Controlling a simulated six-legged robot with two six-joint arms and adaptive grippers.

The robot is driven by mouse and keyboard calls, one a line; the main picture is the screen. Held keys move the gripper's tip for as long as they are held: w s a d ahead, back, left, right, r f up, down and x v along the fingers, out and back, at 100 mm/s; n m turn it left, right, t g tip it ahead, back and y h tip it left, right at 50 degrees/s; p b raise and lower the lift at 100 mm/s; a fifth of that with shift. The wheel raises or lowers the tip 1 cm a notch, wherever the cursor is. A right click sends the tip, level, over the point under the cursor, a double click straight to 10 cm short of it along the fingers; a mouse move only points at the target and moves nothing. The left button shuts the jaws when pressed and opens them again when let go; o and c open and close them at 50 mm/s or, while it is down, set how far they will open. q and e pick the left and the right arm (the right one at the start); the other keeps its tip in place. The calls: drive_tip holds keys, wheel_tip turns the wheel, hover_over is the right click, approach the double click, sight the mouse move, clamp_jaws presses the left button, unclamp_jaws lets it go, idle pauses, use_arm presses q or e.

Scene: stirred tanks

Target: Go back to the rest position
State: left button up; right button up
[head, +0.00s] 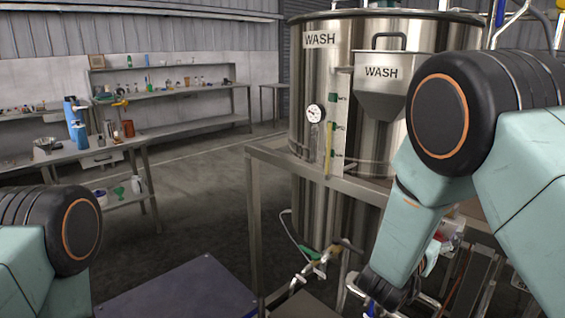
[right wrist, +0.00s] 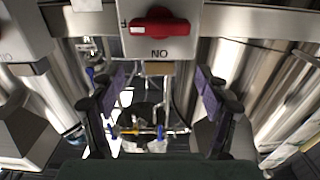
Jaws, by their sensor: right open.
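My right gripper (right wrist: 162,88) shows in the right wrist view with its two dark, purple-padded fingers spread wide. Nothing is held between them. A grey switch box with a red rotary knob (right wrist: 158,25) is at the top of that view, just beyond the fingertips; the word ON on it reads upside down. The fingers appear apart from the knob. In the head view my right arm reaches down at the right, and its lower end is near the bottom edge. Only part of my left arm shows at the lower left; its gripper is out of view.
A large steel WASH tank (head: 318,75) with a gauge and a WASH hopper (head: 380,85) stands behind my right arm, beside a metal frame (head: 253,215). Valves and pipes (head: 318,262) lie low in front. Benches with bottles stand at the left. The floor (head: 200,200) between is clear.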

drive_tip(key=shift+n, duration=0.7)
drive_tip(key=shift+f, duration=2.4)
